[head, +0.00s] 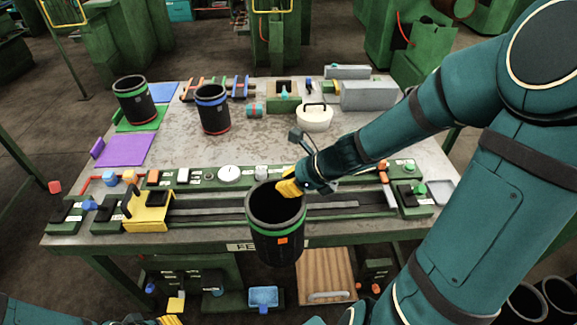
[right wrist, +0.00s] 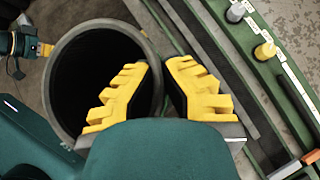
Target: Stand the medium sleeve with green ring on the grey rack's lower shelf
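The black sleeve with a green ring (head: 277,232) and an orange square mark is upright in front of the bench's front edge. My right gripper (head: 288,188) is at its rim. In the right wrist view, the yellow fingers (right wrist: 165,88) straddle the wall of the sleeve (right wrist: 75,45), one inside and one outside, closed on it. My left gripper (head: 170,320) is low at the bottom edge of the head view, mostly cut off; its opening cannot be made out. No grey rack can be clearly identified.
A blue-ringed sleeve (head: 213,112) and another sleeve (head: 135,104) on a green mat stand on the bench (head: 270,142). A white pot (head: 315,120) and a yellow block (head: 148,212) are there too. Dark open sleeves (head: 526,303) show at the bottom right.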

